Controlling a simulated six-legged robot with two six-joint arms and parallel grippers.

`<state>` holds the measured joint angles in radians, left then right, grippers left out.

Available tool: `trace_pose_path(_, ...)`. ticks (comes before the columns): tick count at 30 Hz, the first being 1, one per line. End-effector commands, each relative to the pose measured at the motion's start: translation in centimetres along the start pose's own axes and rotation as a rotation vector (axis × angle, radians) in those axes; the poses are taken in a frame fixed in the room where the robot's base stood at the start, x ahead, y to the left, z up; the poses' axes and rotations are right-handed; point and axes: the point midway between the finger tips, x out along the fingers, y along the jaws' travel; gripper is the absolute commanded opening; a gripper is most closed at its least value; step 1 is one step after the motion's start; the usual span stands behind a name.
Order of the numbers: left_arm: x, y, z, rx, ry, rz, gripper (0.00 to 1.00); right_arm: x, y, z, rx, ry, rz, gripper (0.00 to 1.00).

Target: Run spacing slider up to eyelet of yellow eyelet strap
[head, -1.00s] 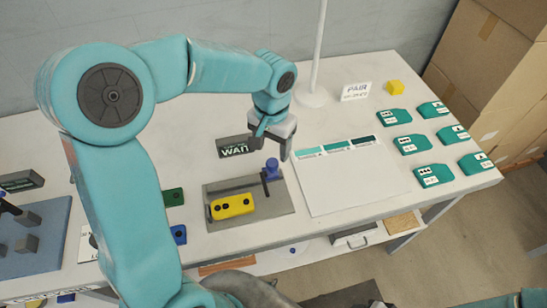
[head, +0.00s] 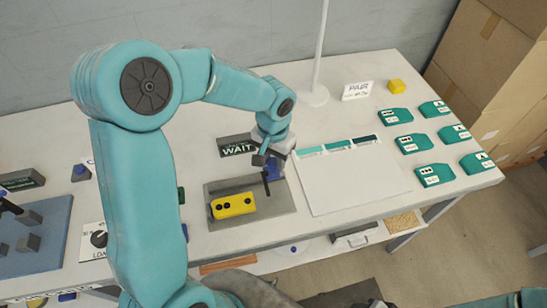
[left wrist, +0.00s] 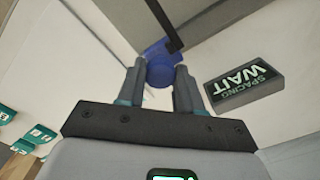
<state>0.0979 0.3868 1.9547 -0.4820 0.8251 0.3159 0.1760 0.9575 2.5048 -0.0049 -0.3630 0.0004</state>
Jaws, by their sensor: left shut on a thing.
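The yellow eyelet strap (head: 233,206) lies on the grey plate (head: 272,208) of the spacing fixture, with dark eyelets along its top. The blue spacing slider (head: 274,172) is at the right back of the plate, apart from the strap, with a thin black arm reaching out from it. My left gripper (head: 273,160) is shut on the slider and partly hides it in the head view. In the left wrist view, the blue slider (left wrist: 160,71) sits between the two fingertips, with the black arm (left wrist: 165,25) beyond. My right gripper is not in view.
A sign (head: 237,146) reading "WAIT" stands behind the plate, close to my left gripper. A white sheet (head: 350,182) lies right of the plate. A white pole (head: 316,60) rises behind.

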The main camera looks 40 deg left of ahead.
Motion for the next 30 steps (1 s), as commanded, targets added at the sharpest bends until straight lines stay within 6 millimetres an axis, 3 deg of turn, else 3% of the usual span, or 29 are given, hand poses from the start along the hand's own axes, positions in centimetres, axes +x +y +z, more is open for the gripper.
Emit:
trace_pose_path(15,0.0,-7.5,7.3,-0.004,0.003,-0.002,0.13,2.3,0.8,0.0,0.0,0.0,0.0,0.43)
trace_pose_path(26,-0.1,-8.1,8.0,0.0,-0.002,-0.004,0.14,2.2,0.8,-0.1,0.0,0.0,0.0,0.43)
trace_pose_path(27,-0.1,-8.1,8.0,0.0,-0.003,-0.005,0.39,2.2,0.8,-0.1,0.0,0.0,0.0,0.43)
trace_pose_path(29,-0.1,-8.1,8.0,0.001,-0.003,-0.005,0.58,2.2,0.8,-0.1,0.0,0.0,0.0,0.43)
trace_pose_path(30,-0.1,-8.1,8.0,0.0,-0.002,-0.005,0.61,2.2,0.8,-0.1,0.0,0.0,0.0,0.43)
